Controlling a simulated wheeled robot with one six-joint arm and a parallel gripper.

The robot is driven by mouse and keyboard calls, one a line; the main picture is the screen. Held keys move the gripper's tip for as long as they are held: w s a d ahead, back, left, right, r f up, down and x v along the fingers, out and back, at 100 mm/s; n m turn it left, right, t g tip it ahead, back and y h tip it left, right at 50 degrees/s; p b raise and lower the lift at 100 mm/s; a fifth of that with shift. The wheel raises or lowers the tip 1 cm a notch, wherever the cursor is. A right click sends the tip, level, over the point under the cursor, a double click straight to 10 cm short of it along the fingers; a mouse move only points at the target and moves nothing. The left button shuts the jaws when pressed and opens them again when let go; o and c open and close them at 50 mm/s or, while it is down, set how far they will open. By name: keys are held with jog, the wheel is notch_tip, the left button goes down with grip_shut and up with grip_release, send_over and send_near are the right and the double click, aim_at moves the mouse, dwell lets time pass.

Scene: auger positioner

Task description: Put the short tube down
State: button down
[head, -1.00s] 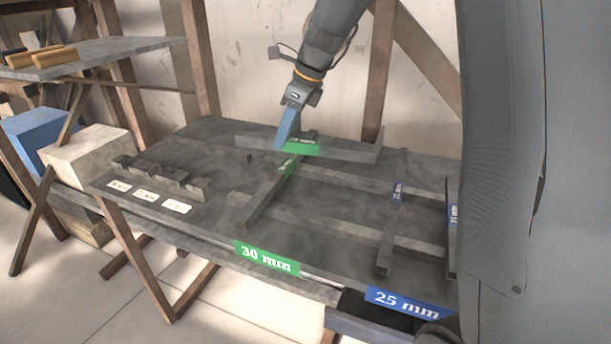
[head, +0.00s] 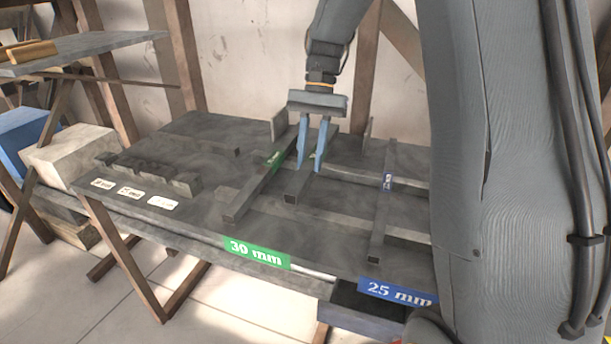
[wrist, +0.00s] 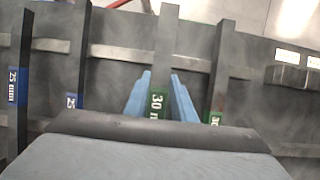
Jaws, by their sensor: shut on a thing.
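My gripper (head: 311,168) points down over the rack table and is shut on the short tube (head: 292,192), a dark grey square tube. In the wrist view the tube (wrist: 165,40) runs between the blue fingers (wrist: 157,92), with a green 30 mm label by them. The tube lies lengthwise, roughly parallel to another green-labelled tube (head: 247,192) on its left, with a gap between them. It is at or just above the cross rails (head: 330,221); I cannot tell whether it touches them. The fingers hide part of it.
Blue-labelled tubes lie to the right, one (head: 380,215) in clear view. A green 30 mm sign (head: 257,253) and a blue 25 mm sign (head: 397,291) mark the front edge. A notched block (head: 150,175) and white cards (head: 131,194) are at left.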

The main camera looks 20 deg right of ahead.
aim_at(313, 157)
jog(key=shift+f+p, duration=0.7)
jog(key=shift+f, duration=2.65)
jog(key=c, duration=1.5)
grip_release()
jog(key=shift+f, duration=0.1)
jog(key=b+v, duration=0.3)
jog(key=v, duration=0.8)
jog(key=shift+w+d+r, duration=0.15)
jog(key=shift+r, duration=0.4)
